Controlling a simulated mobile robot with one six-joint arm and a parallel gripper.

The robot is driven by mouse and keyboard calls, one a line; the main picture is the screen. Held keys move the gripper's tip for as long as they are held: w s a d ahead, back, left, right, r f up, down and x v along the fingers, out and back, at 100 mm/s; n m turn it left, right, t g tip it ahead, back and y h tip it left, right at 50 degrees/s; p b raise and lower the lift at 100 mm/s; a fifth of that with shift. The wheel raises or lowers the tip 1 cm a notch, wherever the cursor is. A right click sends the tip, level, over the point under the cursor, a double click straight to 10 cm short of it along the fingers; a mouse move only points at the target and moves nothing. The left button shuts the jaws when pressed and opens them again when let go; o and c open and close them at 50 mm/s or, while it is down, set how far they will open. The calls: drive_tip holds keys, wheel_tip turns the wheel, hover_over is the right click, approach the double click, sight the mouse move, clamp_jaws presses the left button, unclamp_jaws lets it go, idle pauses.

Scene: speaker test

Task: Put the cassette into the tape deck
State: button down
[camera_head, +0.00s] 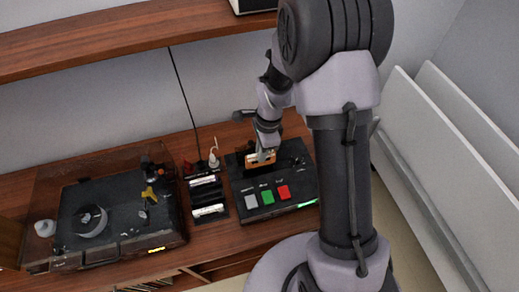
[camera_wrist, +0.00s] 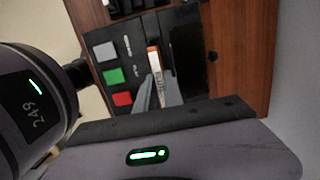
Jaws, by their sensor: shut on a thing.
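The cassette (camera_head: 262,158) has an orange-brown edge and a pale label. It also shows in the wrist view (camera_wrist: 154,60). My gripper (camera_head: 264,148) is shut on it, with both fingers (camera_wrist: 160,86) at its near end. The tape deck (camera_head: 300,191) is a black box with grey, green and red buttons on its top. The cassette is over the deck's top, behind the buttons. I cannot tell whether it touches the deck or is partly in its slot. The fingers and arm hide part of the deck.
A rack with cassettes (camera_head: 206,194) stands left of the deck. A turntable (camera_head: 110,215) with a clear cover is farther left on the wooden cabinet. A wooden shelf (camera_head: 120,38) runs above. White panels (camera_head: 450,150) stand at the right.

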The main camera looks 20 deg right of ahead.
sight(260, 165)
drive_tip(key=shift+d+f, duration=0.1)
drive_tip(key=shift+d, duration=0.25)
drive_tip(key=shift+a+f+b, duration=0.2)
drive_tip(key=shift+a+b, duration=0.1)
drive_tip(key=f+b, duration=0.1)
drive_tip(key=f, duration=0.1)
drive_tip(key=a+f+b, duration=0.1)
drive_tip(key=f+b, duration=0.1)
drive_tip(key=shift+d, duration=0.1)
drive_tip(key=shift+f+b, duration=1.35)
drive_tip(key=shift+f, duration=0.05)
idle(0.8)
idle(0.3)
drive_tip(key=c, duration=1)
unclamp_jaws()
